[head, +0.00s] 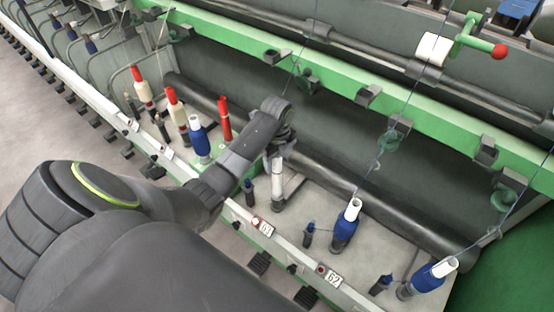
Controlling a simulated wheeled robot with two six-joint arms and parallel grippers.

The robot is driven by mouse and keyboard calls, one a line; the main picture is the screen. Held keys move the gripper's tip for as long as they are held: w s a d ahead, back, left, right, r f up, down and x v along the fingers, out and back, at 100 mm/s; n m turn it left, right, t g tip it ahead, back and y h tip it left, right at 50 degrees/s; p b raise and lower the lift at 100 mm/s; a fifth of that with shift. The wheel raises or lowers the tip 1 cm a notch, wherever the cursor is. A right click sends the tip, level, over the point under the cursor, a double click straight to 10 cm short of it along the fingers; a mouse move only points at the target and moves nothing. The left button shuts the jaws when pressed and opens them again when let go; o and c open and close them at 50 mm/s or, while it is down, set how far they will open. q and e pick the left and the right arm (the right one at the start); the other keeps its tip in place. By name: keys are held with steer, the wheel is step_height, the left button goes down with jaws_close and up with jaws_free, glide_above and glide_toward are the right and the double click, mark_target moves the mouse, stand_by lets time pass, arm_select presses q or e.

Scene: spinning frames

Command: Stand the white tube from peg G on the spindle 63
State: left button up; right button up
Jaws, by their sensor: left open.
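My left arm reaches in from the left, and its open gripper (279,152) points down over the spindle row. A white tube (278,186) stands upright directly below the gripper, behind the small plate (264,227) whose number is hard to read, possibly 63. The tube's top is close to the fingers; I cannot tell whether it lies between them. The tube's lower end looks grey, and any spindle inside it is hidden. No peg marked G can be made out. My right gripper is not in view.
Blue bobbins on white tubes stand to the right (346,225) and at the lower right (429,277). Red, white and blue bobbins (199,139) stand left of my gripper. Short dark spindles (308,235) sit between. A green rail (335,80) runs above, with thread guides hanging below.

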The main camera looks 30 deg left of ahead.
arm_select(q)
step_height(320, 180, up, 6)
steer(key=shift+w+f+b, duration=0.1)
steer(key=shift+f+b, duration=0.15)
steer(key=shift+b, duration=0.15)
step_height(320, 180, up, 12)
steer(key=p, duration=1.1)
steer(key=shift+f, duration=0.15)
